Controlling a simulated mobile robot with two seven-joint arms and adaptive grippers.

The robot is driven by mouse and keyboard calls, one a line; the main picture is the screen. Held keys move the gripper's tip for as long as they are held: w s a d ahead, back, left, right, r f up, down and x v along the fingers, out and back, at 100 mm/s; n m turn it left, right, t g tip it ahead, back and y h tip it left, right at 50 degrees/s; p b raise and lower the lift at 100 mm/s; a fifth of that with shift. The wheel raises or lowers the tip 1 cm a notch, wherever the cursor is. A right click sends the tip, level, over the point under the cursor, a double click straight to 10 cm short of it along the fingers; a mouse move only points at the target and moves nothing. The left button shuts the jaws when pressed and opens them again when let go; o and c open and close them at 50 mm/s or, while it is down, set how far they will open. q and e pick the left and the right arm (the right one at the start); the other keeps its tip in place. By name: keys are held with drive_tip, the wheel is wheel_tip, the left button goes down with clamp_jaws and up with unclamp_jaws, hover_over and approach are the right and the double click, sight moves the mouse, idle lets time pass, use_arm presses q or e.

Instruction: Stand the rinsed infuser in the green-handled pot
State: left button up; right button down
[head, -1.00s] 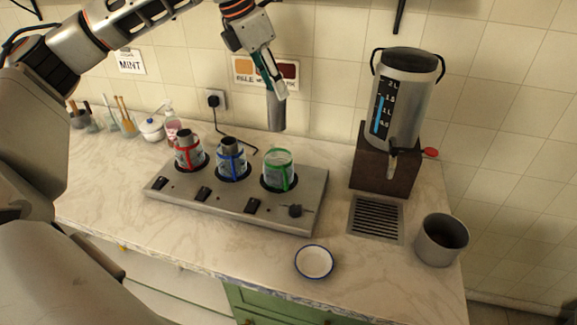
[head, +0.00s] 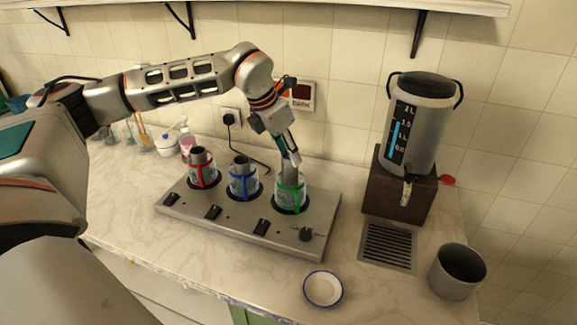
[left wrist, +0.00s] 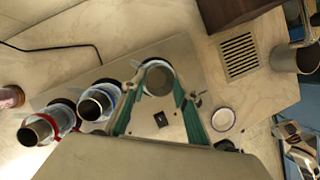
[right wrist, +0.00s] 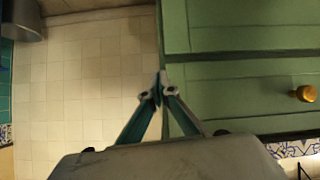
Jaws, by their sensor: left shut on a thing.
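My left gripper (head: 291,156) is shut on the grey metal infuser (head: 295,176), gripping near its upper end. The infuser's lower part is inside the green-handled pot (head: 290,197), a clear pot at the right end of the warmer, and looks slightly tilted in the head view. How deep its bottom sits is hard to tell. In the left wrist view the infuser's round mouth (left wrist: 158,80) shows between the fingers. My right gripper (right wrist: 159,87) is shut and empty in the right wrist view, in front of green cabinet fronts; the head view does not show it.
The red-handled pot (head: 203,172) and blue-handled pot (head: 243,183) stand left on the steel warmer (head: 225,216), each with a metal cylinder inside. An urn (head: 420,125), drain grate (head: 388,246), grey mug (head: 457,272) and white saucer (head: 323,289) are to the right.

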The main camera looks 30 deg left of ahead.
sight(288, 164)
use_arm(q)
drive_tip(key=shift+f, duration=2.3)
drive_tip(key=shift+f, duration=0.1)
drive_tip(key=shift+f, duration=0.1)
drive_tip(key=o, duration=1.2)
drive_tip(key=shift+r, duration=0.5)
drive_tip(key=v, duration=1.1)
drive_tip(key=shift+s+a+r+b, duration=0.1)
drive_tip(key=shift+s+r+b, duration=0.05)
drive_tip(key=shift+r+b, duration=0.15)
drive_tip(key=shift+f, duration=0.15)
